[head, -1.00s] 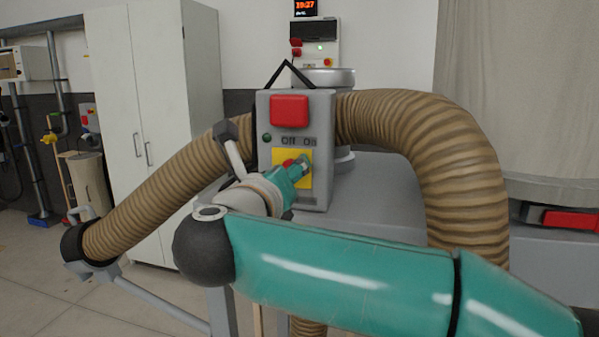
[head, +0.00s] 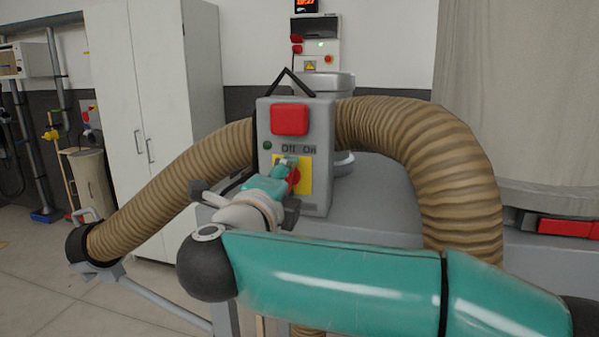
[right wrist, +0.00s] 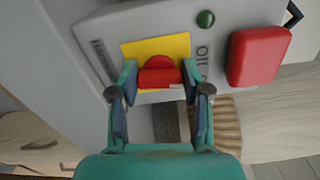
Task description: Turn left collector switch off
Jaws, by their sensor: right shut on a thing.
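The grey collector switch box (head: 320,150) stands on the grey machine, with "Off" and "On" printed above a yellow plate (head: 305,172). The red rotary switch (head: 294,179) sits on that plate, partly hidden by my right gripper (head: 287,163). In the right wrist view the two fingers (right wrist: 158,80) are shut on the sides of the red switch (right wrist: 157,76). Its grip bar lies across the picture, one end toward the "Off" print. A large red button (head: 290,119) and a dark green lamp (head: 267,145) are above. My left gripper is not in view.
A ribbed brown hose (head: 440,140) arches at the right, and another ribbed stretch (head: 165,185) runs down at the left. A tall white cabinet (head: 150,100) stands behind. Free floor shows at the lower left.

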